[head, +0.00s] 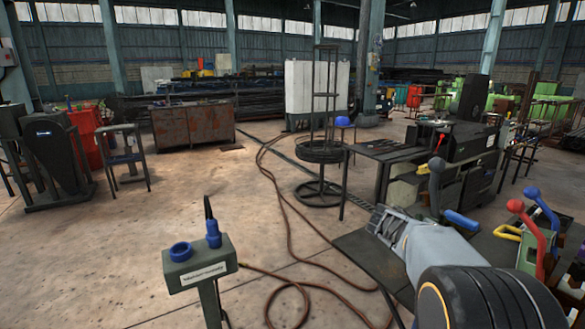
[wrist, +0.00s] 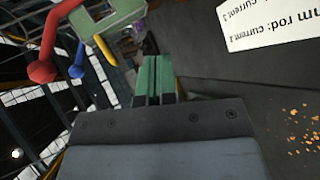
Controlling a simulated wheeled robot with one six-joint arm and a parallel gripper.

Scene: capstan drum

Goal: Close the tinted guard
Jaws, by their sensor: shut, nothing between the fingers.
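I cannot make out a tinted guard in either view. My gripper (head: 378,219) reaches forward and left over a dark bench at the right of the head view, with its fingers together and nothing between them. In the wrist view, the two green fingers of my gripper (wrist: 154,78) lie side by side. My forearm hides part of the bench. A red lever (head: 527,220) and a blue lever (head: 541,207) stand farther right; both red (wrist: 45,50) and blue (wrist: 78,68) levers show in the wrist view.
A yellow handle (head: 507,232) sits by the levers. A green control post with blue buttons (head: 200,262) stands front left. A brown hose (head: 285,215) crosses the floor. A wire-frame stand (head: 322,130) is at centre. The left floor is mostly clear. A white label (wrist: 268,22) shows upper right.

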